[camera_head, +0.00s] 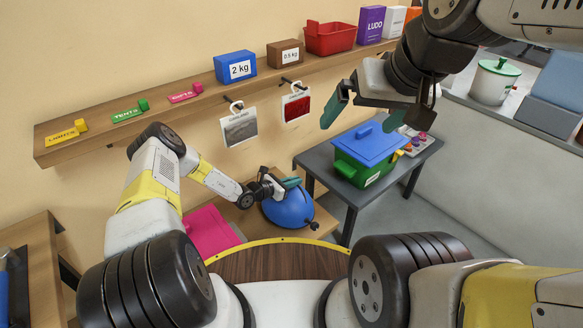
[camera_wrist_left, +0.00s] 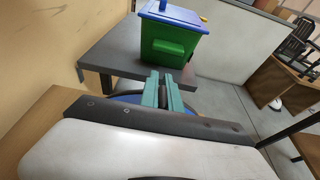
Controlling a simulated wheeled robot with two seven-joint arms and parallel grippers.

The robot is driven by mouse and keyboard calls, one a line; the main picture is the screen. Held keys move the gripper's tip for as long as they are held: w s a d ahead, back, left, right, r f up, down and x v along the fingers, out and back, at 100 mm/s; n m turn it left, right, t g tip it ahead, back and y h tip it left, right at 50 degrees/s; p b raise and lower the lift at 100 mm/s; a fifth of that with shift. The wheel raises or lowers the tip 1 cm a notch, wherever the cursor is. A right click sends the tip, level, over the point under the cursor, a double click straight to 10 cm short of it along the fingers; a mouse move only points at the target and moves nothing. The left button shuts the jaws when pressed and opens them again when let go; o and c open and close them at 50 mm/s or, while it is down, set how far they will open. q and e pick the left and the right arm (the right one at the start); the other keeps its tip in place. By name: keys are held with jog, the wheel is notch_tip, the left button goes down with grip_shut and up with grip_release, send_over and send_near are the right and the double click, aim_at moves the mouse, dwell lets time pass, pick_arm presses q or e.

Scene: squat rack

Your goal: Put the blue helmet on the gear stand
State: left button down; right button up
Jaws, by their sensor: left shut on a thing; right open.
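The blue helmet (camera_head: 290,210) is a rounded blue dome in the lower middle of the head view, over a low brown wooden surface (camera_head: 326,222). My left gripper (camera_head: 288,184) is shut on the helmet's upper edge. In the left wrist view the green fingers of my left gripper (camera_wrist_left: 162,92) are close together, and only a thin strip of the helmet (camera_wrist_left: 128,98) shows beside them. I cannot tell whether the helmet rests on the wood or hangs above it, nor whether this wood is the gear stand. My right gripper (camera_head: 362,112) is open and empty, high above the grey table.
A grey table (camera_head: 322,166) right of the helmet holds a green box with a blue lid (camera_head: 366,150). A pink item (camera_head: 208,229) lies left of the helmet. A wall shelf (camera_head: 165,118) carries labelled blocks and a red bin (camera_head: 330,38); two cards hang below it.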

pick_arm(q)
jog(key=shift+w+a, duration=0.15)
jog(key=shift+w, duration=0.25)
jog(key=shift+f, duration=0.3)
jog(key=shift+w+f, duration=0.1)
jog(key=shift+f, duration=1.35)
jog(key=shift+f, duration=0.15)
jog(key=c, duration=1.6)
grip_release()
jog(key=shift+o, duration=0.2)
